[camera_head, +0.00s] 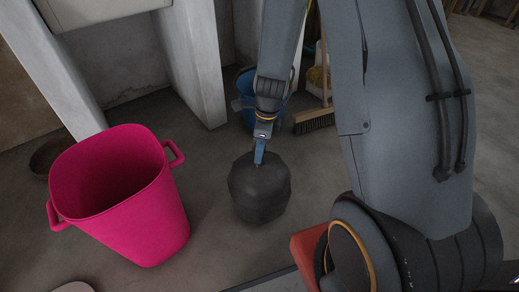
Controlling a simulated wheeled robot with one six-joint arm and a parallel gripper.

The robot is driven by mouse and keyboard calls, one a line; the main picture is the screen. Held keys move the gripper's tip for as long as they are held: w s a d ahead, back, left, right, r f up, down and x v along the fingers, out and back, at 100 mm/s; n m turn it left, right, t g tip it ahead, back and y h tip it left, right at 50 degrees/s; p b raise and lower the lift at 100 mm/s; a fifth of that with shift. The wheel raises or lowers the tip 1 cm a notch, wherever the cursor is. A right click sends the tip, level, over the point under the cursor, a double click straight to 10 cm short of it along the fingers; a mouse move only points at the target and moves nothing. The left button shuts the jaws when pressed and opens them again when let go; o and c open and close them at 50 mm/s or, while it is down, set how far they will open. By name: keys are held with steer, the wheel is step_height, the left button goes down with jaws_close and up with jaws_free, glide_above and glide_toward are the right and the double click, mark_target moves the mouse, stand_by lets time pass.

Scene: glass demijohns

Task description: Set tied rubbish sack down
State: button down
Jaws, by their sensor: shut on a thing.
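The dark, rounded rubbish sack (260,190) is near the middle of the head view. My gripper (260,153) is directly above it, shut on the top of the sack; the sack's tied neck is mostly hidden by the fingers. I cannot tell from this one view whether the sack's underside touches the floor or hangs just above it.
A pink two-handled tub (125,196) stands left of the sack, open at the top. Behind my gripper are a blue bucket (247,118) and a broom (314,121). Pale wall piers (203,65) stand at the back. Bare grey floor (215,240) lies between tub and sack.

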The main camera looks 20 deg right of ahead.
steer(key=shift+f+b, duration=0.3)
steer(key=shift+f, duration=0.65)
stand_by(1.0)
steer(key=c, duration=1.2)
jaws_free()
steer(key=shift+r, duration=0.1)
